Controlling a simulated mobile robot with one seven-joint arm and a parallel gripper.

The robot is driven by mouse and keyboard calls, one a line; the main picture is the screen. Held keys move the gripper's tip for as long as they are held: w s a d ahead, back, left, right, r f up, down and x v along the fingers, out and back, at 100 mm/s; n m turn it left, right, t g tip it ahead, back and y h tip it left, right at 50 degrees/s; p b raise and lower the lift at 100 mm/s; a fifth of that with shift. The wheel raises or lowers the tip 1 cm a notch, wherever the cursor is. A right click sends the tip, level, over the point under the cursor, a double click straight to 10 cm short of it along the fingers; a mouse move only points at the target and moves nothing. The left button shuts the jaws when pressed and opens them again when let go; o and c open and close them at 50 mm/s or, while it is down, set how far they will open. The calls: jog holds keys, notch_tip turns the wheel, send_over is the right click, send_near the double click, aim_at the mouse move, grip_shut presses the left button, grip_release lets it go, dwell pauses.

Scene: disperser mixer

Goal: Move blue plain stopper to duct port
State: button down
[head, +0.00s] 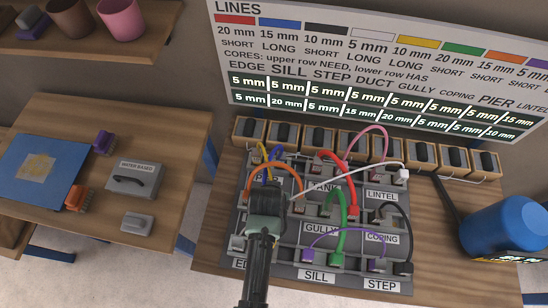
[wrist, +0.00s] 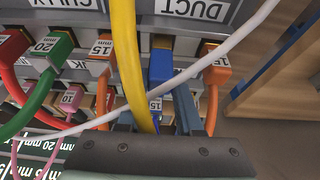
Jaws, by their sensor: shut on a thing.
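My gripper (wrist: 156,118) is shut on the blue stopper (wrist: 160,68), which carries a white 15 mm tag in the wrist view. One grey-blue finger shows to its right; the other is partly behind a yellow cable. The stopper's far end is close below the DUCT label (wrist: 203,10); I cannot tell whether it is inside a port. In the head view my gripper (head: 267,198) is over the left part of the grey port panel (head: 238,222) and hides the ports under it.
A yellow cable (wrist: 126,60) and a white cable (wrist: 225,45) cross close to my gripper. Orange plugs (wrist: 216,70) stand on both sides. Red, green and purple cables arch over the panel to the right. A blue drum (head: 507,228) stands at the far right.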

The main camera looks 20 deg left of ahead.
jog(key=shift+f+b, duration=0.7)
jog(key=shift+f, duration=0.3)
jog(key=c, duration=0.5)
grip_release()
jog(key=shift+r, duration=0.1)
jog(key=shift+r, duration=0.1)
jog(key=v, duration=1.2)
jog(key=shift+s+r+b, duration=0.15)
jog(key=shift+r+b, duration=0.15)
jog(key=shift+b, duration=0.15)
jog(key=shift+d, duration=0.1)
